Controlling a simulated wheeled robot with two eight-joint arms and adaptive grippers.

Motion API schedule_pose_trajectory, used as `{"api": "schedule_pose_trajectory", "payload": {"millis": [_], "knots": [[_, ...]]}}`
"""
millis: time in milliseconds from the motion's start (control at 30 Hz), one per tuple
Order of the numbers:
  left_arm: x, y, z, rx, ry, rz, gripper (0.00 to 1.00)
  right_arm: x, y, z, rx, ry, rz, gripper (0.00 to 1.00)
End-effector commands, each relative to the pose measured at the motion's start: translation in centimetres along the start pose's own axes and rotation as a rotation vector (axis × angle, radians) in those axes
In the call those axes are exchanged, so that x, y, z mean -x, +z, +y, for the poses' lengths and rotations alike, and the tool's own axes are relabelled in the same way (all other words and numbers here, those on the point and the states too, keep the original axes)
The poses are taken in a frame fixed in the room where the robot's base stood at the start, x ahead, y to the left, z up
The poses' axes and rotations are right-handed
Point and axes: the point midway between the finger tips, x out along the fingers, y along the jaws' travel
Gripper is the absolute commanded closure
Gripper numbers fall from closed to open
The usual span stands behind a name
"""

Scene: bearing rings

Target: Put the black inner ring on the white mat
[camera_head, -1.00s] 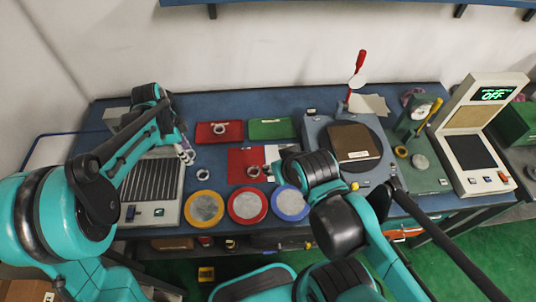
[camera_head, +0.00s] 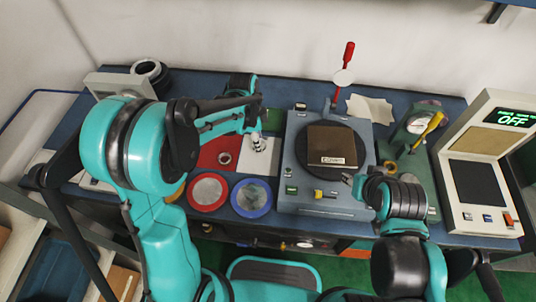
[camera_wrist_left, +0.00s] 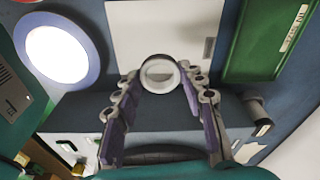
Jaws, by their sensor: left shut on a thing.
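My left gripper (camera_head: 258,145) is over the white mat (camera_head: 257,168) in the head view. In the left wrist view it (camera_wrist_left: 160,88) is shut on a small ring (camera_wrist_left: 158,75). The ring looks pale on its face with a darker edge, so its true colour is hard to tell. The white mat (camera_wrist_left: 140,38) lies behind the ring there; I cannot tell whether they touch. My right gripper (camera_head: 358,183) is by the grey machine's front right, small and partly hidden by its arm; its jaws are unclear.
A red mat (camera_head: 208,161) bearing another ring (camera_head: 224,158) adjoins the white mat. Red-rimmed (camera_head: 207,192) and blue-rimmed (camera_head: 251,198) discs lie in front. The grey machine (camera_head: 300,202) with a red lever (camera_head: 348,55) stands to the right. A green bin (camera_wrist_left: 268,40) is near my left gripper.

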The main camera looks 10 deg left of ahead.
Motion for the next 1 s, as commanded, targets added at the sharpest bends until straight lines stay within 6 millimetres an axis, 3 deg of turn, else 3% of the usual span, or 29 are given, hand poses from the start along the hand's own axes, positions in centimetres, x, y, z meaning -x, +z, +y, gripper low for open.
{"api": "schedule_pose_trajectory", "payload": {"millis": [100, 267, 500, 867, 900, 967, 1000], "knots": [[-2.2, 0.2, 0.0, -0.001, 0.0, 0.0, 0.96, -0.8, 0.6, 0.0, 0.0, 0.0, 0.0, 0.6], [-3.3, 0.4, 0.0, -0.001, 0.0, 0.0, 0.96, -1.1, 0.8, 0.0, 0.0, 0.0, 0.0, 0.6], [-6.5, 0.7, 0.0, -0.002, 0.0, 0.0, 0.96, -2.2, 1.6, 0.0, 0.0, 0.0, 0.0, 0.6], [-6.8, 0.8, 0.0, -0.002, 0.0, 0.0, 0.96, -2.4, 1.7, 0.0, 0.0, 0.0, 0.0, 0.6], [-6.7, 0.8, 0.0, -0.002, 0.0, 0.0, 0.52, -2.3, 1.7, 0.0, 0.0, 0.0, 0.0, 0.6], [-6.6, 0.8, 0.0, -0.002, 0.0, 0.0, 0.39, -2.3, 1.6, 0.0, 0.0, 0.0, 0.0, 0.6], [-6.6, 0.8, 0.0, -0.002, 0.0, 0.0, 0.39, -2.3, 1.6, 0.0, 0.0, 0.0, 0.0, 0.6]]}}
